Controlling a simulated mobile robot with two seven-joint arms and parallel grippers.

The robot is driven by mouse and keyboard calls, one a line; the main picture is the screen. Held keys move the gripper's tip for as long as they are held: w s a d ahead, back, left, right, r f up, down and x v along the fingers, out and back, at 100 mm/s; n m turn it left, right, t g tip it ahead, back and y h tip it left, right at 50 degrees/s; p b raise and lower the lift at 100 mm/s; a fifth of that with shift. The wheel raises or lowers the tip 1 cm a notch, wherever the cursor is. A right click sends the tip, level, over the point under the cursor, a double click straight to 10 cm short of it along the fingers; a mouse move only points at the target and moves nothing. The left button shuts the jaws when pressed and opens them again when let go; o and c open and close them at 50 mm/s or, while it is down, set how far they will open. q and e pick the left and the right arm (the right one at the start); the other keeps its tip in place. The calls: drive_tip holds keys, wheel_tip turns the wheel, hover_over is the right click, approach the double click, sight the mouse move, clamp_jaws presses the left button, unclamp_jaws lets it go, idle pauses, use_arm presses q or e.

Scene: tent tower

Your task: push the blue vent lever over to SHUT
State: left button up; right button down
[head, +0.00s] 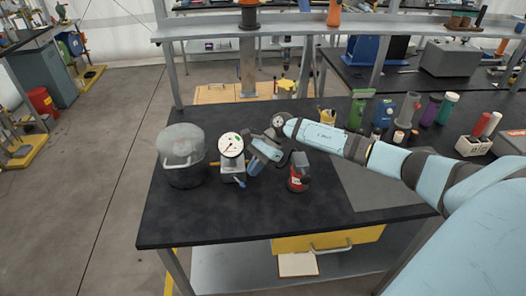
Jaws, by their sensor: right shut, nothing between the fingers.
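The gauge device has a round white dial (231,146) on a grey base (232,169) on the black worktable. A small blue lever (240,183) sticks out low at the front of the base, pointing down and to the right. Its SHUT marking is too small to read. My right gripper (251,170) is shut and empty. It points down just right of the gauge base, above and to the right of the lever. I cannot tell whether it touches the device. My left gripper is not in view.
A pot with a cloudy dome (181,150) stands left of the gauge. A red and grey container (298,172) stands close right of my gripper. The front of the worktable (230,220) is clear.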

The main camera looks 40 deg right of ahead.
sight(239, 182)
drive_tip(key=shift+x, duration=1.1)
drive_tip(key=shift+a+f, duration=0.3)
